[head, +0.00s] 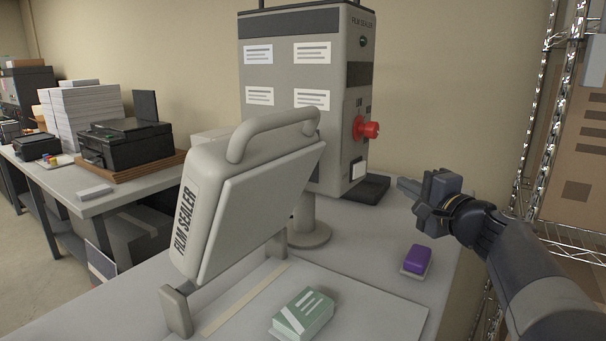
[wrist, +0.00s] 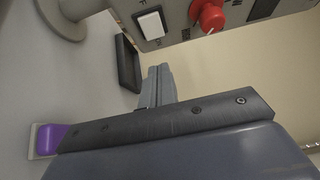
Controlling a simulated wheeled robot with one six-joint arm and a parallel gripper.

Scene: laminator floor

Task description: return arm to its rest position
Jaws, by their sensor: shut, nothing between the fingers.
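My gripper (head: 410,187) is at the end of my arm, above the right side of the table in the head view. Its fingers are together and empty, pointing left towards the film sealer's control column (head: 305,140). The shut fingers also show in the wrist view (wrist: 158,84). They appear apart from the column, its red knob (head: 367,128) and its white switch (head: 358,169). The knob (wrist: 207,15) and switch (wrist: 151,25) also show at the top of the wrist view.
The sealer's lid (head: 240,195) stands raised. A green box (head: 303,313) lies on the plate in front. A purple block (head: 417,259) sits below my arm. A black tray (head: 372,189) is beside the column. A wire rack (head: 570,240) stands close on the right. A printer (head: 122,143) is far left.

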